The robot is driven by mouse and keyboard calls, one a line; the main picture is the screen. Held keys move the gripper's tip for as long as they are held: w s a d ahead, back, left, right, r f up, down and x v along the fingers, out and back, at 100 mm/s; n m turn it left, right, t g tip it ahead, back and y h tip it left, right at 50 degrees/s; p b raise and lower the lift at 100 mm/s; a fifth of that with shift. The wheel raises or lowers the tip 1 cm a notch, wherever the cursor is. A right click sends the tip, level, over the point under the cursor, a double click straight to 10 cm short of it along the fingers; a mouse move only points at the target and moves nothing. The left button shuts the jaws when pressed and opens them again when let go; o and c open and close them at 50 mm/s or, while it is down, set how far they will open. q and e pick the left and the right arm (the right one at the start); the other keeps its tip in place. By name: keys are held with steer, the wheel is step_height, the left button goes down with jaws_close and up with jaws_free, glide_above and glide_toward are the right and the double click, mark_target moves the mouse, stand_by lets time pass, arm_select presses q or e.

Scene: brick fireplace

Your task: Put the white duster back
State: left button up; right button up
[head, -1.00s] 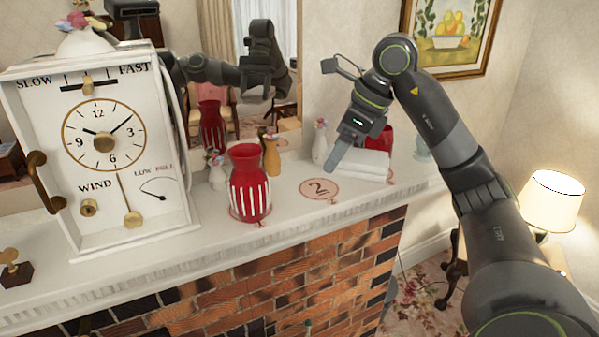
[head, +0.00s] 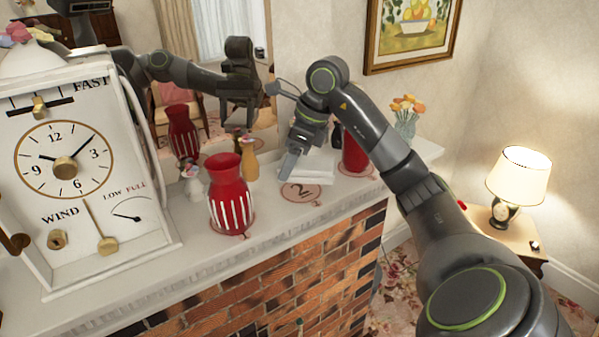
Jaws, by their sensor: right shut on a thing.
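The white duster (head: 319,166) is a flat, folded white cloth at the far part of the mantel, beside the round pink mark with a "2" (head: 301,194). It overlaps the far edge of that mark in the picture. My right gripper (head: 291,166) comes down from above and is shut on the duster's left side. The fingers hide part of the duster. I cannot tell whether the duster rests on the mantel or is slightly above it. My left gripper is not in view.
A red vase (head: 355,153) stands just right of the duster; a striped red vase (head: 230,200) and a tan vase (head: 249,162) stand to the left. A large white clock (head: 75,190) fills the left. A glass flower vase (head: 405,122) stands at the mantel's far end.

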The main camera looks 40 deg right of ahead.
steer(key=f, duration=0.1)
steer(key=w+f+p, duration=0.1)
steer(key=f, duration=0.1)
steer(key=shift+w+f, duration=0.15)
steer(key=shift+f+p, duration=0.25)
steer(key=shift+p, duration=0.1)
steer(key=shift+s+f, duration=0.15)
steer(key=shift+s, duration=0.2)
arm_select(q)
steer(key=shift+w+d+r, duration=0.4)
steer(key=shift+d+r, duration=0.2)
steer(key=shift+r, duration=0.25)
arm_select(e)
steer(key=shift+f, duration=0.1)
steer(key=shift+w+f+b, duration=0.25)
steer(key=shift+b, duration=0.1)
steer(key=shift+s+f+b, duration=0.1)
steer(key=shift+f+b, duration=0.1)
steer(key=shift+b, duration=0.15)
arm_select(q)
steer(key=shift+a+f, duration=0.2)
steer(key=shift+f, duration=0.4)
arm_select(e)
steer(key=o, duration=1.3)
steer(key=shift+c, duration=0.2)
steer(key=shift+r, duration=0.1)
